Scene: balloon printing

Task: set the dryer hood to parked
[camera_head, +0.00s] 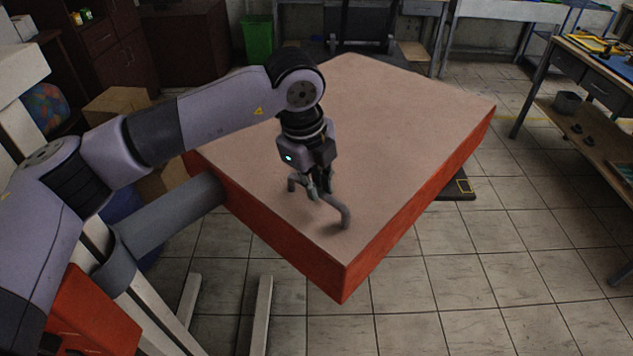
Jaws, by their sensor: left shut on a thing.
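The dryer hood (395,125) appears to be the large flat box with a pinkish top and red sides in the middle of the head view. A bent grey handle (342,214) stands on its top near the front corner. My left gripper (318,187) reaches down from above and is shut on the handle's middle. A thick grey cylinder (175,215) meets the hood's left side. What lies under the hood is hidden. My right gripper is not in view.
White bars (262,312) show below the hood at the lower left. Cardboard boxes (118,107) stand behind my left arm. A green bin (257,40) is at the back. A workbench (590,75) stands at right. Tiled floor (500,240) between hood and bench is mostly clear.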

